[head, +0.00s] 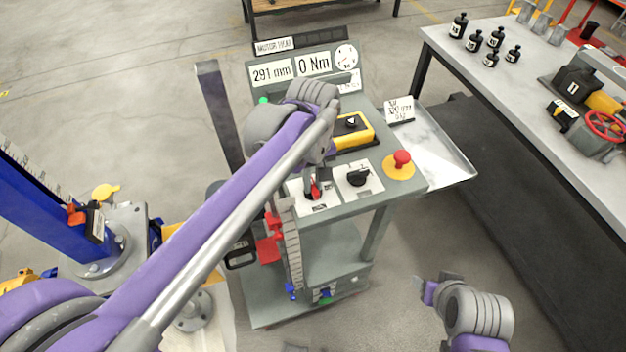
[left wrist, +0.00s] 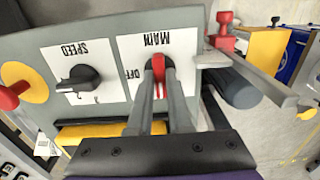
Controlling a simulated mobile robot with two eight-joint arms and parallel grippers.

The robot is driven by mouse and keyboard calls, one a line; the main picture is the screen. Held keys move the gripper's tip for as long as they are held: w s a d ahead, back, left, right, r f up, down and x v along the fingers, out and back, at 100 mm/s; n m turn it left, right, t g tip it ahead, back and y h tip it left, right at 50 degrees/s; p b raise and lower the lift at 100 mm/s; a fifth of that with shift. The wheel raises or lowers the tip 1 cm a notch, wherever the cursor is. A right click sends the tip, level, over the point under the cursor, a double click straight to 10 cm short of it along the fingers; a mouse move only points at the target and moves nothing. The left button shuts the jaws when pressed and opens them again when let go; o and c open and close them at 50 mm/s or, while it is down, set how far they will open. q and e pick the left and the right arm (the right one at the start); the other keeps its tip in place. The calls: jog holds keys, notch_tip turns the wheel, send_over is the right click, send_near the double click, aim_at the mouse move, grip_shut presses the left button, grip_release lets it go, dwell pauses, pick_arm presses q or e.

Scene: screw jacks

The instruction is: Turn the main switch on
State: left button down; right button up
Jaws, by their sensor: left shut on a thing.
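The main switch, a red knob (left wrist: 158,68) on a white plate marked MAIN and OFF (left wrist: 127,52), shows in the left wrist view. In the head view the red knob (head: 314,189) sits on the grey control console (head: 347,221), partly covered by my left arm. My left gripper (left wrist: 158,82) is shut on the red knob, one finger on each side of it. An ON label is not readable here. My right gripper (head: 440,285) is low at the right, away from the console, and its opening is too unclear to tell.
A black speed knob (head: 358,177) and a red mushroom button (head: 402,159) sit beside the switch. A yellow pendant (head: 352,131) lies behind them. The display (head: 293,68) reads 291 mm and 0 Nm. A workbench (head: 470,67) stands at the right, a blue jack column (head: 45,205) at the left.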

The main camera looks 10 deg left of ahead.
aim_at(313, 185)
dwell(0.5)
pick_arm(q)
jog(key=c, duration=0.8)
grip_release()
jog(key=shift+c, duration=0.2)
notch_tip(313, 185, up, 11)
jog(key=shift+p, duration=0.35)
pick_arm(e)
jog(key=shift+w+r, duration=0.2)
jog(key=shift+r, duration=0.3)
pick_arm(q)
jog(key=shift+f, duration=0.15)
pick_arm(e)
jog(key=shift+s, duration=0.1)
